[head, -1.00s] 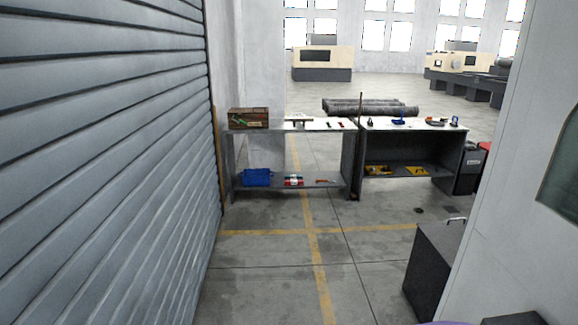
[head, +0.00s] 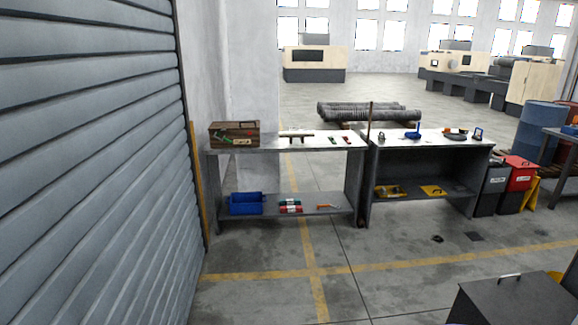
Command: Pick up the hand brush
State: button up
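No hand brush can be made out for certain at this distance. A long brown object (head: 296,134) lies on top of the left workbench (head: 262,146) and looks like it could be a brush. A small blue object (head: 413,132) is on top of the right workbench (head: 430,146); its kind is too small to tell. Both benches stand ahead of me across the floor. My gripper is not in view.
A wooden crate (head: 233,134) sits at the left bench's left end. A blue bin (head: 246,204) is on its lower shelf. A grey shutter (head: 85,170) runs along my left. A dark box (head: 515,300) stands at front right.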

aim_at(382, 139)
jog(key=i+z, duration=0.25)
jog(key=i, duration=0.35)
jog(key=i+j+z, duration=0.2)
jog(key=i, duration=0.4)
jog(key=i+z, duration=0.25)
jog(key=i, duration=0.35)
jog(key=i+l, duration=0.2)
jog(key=i, duration=0.2)
jog(key=i+l, duration=0.25)
jog(key=i, duration=0.2)
jog(key=i+l, duration=0.2)
jog(key=i, duration=0.2)
jog(key=i+l, duration=0.2)
jog(key=i, duration=0.2)
jog(key=i+l+u, duration=0.2)
jog(key=i+l, duration=0.15)
jog(key=l, duration=0.2)
jog(key=i+j, duration=0.1)
jog(key=i, duration=0.7)
jog(key=i+j, duration=0.1)
jog(key=i, duration=0.7)
jog(key=i+z, duration=0.1)
jog(key=i, duration=0.7)
jog(key=j, duration=0.1)
